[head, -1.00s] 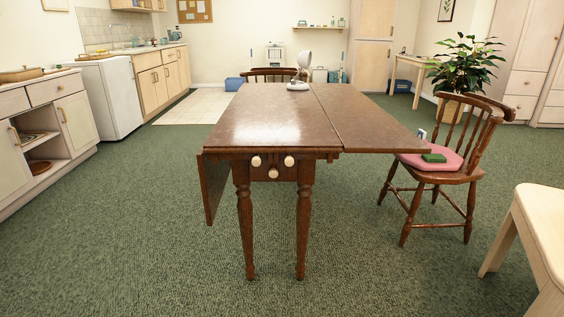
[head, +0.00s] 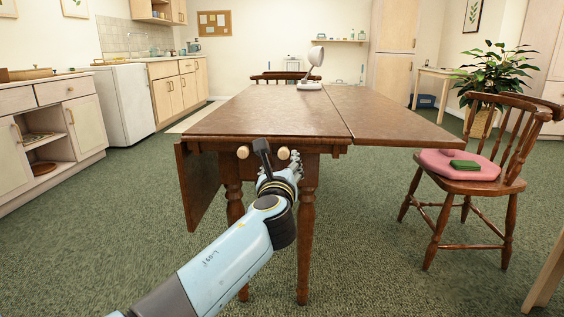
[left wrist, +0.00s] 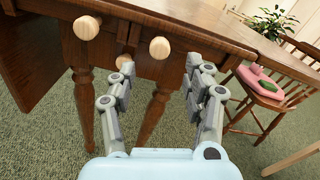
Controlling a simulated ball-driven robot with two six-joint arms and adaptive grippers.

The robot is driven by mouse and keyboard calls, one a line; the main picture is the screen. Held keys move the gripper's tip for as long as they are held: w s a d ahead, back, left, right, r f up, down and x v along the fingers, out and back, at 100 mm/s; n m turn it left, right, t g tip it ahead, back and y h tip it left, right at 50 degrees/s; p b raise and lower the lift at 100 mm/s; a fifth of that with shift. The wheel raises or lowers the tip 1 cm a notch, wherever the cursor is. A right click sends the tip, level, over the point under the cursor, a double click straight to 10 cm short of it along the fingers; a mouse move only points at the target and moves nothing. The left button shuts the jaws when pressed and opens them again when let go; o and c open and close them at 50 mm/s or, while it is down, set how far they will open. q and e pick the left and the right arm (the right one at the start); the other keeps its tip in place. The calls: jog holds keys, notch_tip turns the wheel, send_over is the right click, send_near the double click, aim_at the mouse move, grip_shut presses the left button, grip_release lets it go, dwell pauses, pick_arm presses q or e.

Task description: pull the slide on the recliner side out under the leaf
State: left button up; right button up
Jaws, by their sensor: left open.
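The brown drop-leaf table (head: 265,115) stands ahead. Its left leaf (head: 200,185) hangs down and its right leaf (head: 395,112) is level. Two pale round knobs sit side by side under the top at the near end: the left knob (head: 243,152) and the right knob (head: 283,153). In the left wrist view they are the left knob (left wrist: 87,27) and the right knob (left wrist: 159,48). A lower knob (left wrist: 123,62) is partly hidden by a finger. My left gripper (head: 280,165) is open and empty just in front of the knobs; its fingers (left wrist: 160,75) point at the table end.
A wooden chair (head: 465,190) with a pink cushion (head: 440,165) and a green object (head: 466,165) stands to the right. A white lamp (head: 312,72) stands on the table's far part. Cabinets (head: 50,125) line the left. Green carpet is clear around.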

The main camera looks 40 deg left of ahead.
aim_at(283, 155)
pick_arm(q)
jog(key=b+x, duration=0.1)
jog(key=x, duration=0.5)
jog(key=shift+w+f+b, duration=0.1)
jog(key=shift+f+b, duration=0.1)
jog(key=shift+b, duration=0.1)
jog(key=shift+w+a+r, duration=0.15)
jog(key=shift+w+a, duration=0.2)
jog(key=shift+w, duration=0.15)
pick_arm(e)
jog(key=w+a+r, duration=0.1)
jog(key=w+r, duration=0.2)
jog(key=r, duration=0.2)
jog(key=shift+w+a, duration=0.15)
pick_arm(q)
grip_shut()
